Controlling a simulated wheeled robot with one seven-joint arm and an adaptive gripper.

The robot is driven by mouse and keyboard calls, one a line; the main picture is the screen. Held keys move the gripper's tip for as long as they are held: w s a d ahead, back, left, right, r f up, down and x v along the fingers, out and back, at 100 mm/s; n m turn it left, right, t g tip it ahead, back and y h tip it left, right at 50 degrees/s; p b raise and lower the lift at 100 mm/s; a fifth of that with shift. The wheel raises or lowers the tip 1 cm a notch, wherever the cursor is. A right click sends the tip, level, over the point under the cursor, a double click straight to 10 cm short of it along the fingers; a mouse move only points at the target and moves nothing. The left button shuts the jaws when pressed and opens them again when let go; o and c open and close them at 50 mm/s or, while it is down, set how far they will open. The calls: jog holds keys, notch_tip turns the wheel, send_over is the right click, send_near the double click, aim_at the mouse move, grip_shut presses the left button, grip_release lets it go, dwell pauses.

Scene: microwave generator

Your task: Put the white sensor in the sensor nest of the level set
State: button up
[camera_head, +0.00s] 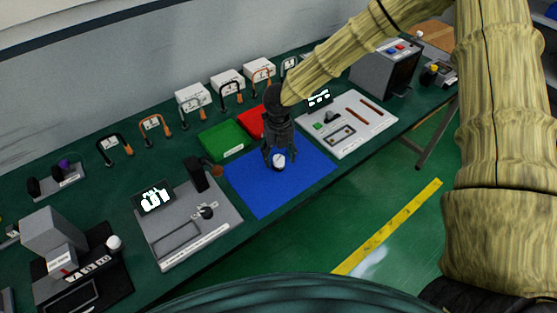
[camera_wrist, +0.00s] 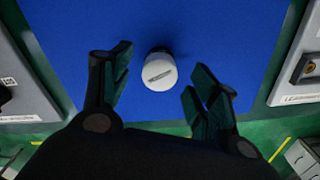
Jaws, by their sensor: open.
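The white sensor (camera_head: 278,161) is a short round white piece on the blue mat (camera_head: 262,196). In the wrist view the white sensor (camera_wrist: 159,73) shows its round top with a dark slot-like mark. My gripper (camera_head: 279,158) is over the mat, pointing down. In the wrist view my gripper (camera_wrist: 163,72) is open, with one finger on each side of the sensor and visible gaps between. Two instrument panels flank the mat: a grey one (camera_head: 222,222) at left and a pale one (camera_head: 376,127) at right. I cannot read which is the level set; no sensor nest is clearly identifiable.
A green tray (camera_head: 224,140) and a red tray (camera_head: 248,123) stand behind the mat. A dark handled tool (camera_head: 196,174) stands beside the left panel. The blue mat is otherwise clear.

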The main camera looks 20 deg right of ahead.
jog(key=shift+f, duration=0.95)
jog(key=shift+c, duration=0.3)
jog(key=c, duration=1.2)
jog(key=shift+r, duration=0.2)
